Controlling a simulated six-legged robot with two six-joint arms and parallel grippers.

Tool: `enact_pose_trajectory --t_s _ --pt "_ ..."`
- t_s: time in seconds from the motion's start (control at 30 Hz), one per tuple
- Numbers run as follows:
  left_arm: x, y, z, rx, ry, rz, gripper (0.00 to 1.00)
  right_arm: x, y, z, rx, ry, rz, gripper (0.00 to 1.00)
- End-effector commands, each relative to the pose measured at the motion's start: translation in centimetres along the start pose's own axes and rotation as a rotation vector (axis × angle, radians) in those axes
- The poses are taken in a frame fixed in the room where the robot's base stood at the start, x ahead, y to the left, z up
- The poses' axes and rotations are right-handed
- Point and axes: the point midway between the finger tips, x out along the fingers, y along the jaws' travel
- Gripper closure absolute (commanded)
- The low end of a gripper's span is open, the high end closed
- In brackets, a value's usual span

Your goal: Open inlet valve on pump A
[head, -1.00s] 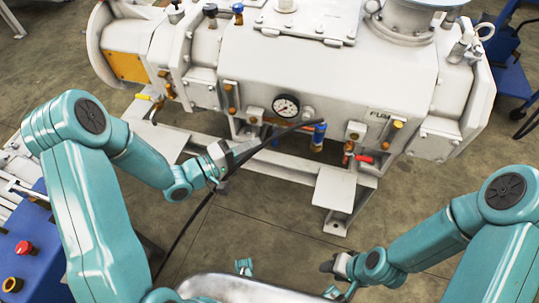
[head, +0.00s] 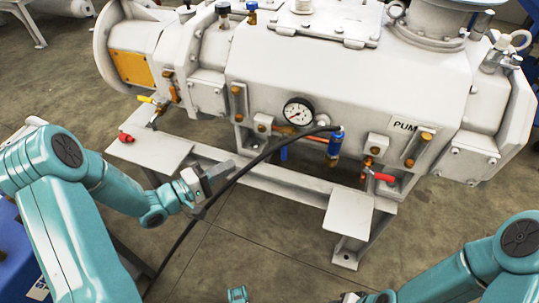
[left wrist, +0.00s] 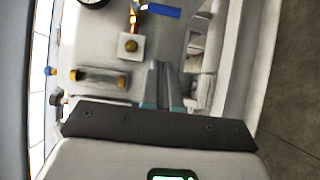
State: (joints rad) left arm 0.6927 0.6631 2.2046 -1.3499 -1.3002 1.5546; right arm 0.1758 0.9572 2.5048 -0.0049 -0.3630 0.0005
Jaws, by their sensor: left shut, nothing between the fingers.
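The pump (head: 345,85) is a large white machine with a partly hidden label reading "PUM". Its valve handles are a yellow one (head: 147,99) at the left, a blue lever (head: 284,153) below the gauge and a red one (head: 383,177) at the right. No label shows which is the inlet valve. My left gripper (head: 222,172) is shut and empty, in front of the pump and left of the blue lever, apart from it. The left wrist view shows its fingers (left wrist: 163,85) together and a blue handle (left wrist: 163,10) beyond. My right gripper (head: 350,298) is cut off at the bottom edge.
A black hose (head: 262,157) runs from a blue fitting (head: 335,143) down past my left gripper. A pressure gauge (head: 298,111) sits on the pump's front. The white frame feet (head: 347,215) jut forward. Bare floor (head: 270,245) lies in front.

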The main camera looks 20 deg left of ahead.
Motion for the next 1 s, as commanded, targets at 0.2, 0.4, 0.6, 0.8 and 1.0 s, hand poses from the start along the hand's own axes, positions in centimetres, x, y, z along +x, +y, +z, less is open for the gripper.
enact_pose_trajectory --t_s 0.2,0.4,0.6,0.8,1.0 --pt "4.5 -0.2 0.3 0.002 -0.007 0.003 1.00 1.2 0.5 0.0 0.000 0.000 0.000 0.57" --pt "8.9 -0.3 0.2 0.001 -0.005 0.002 1.00 2.1 0.9 -0.2 0.006 0.005 0.001 0.57" --pt "11.3 -0.2 2.1 -0.001 -0.005 0.001 1.00 2.8 1.3 -0.5 0.012 0.011 0.001 0.57" --pt "12.1 -0.1 2.9 0.000 -0.001 0.000 1.00 3.0 1.4 -0.6 0.015 0.014 0.002 0.57" --pt "12.1 0.0 3.0 0.000 0.000 0.000 1.00 2.9 1.4 -0.6 0.015 0.014 0.002 0.57"
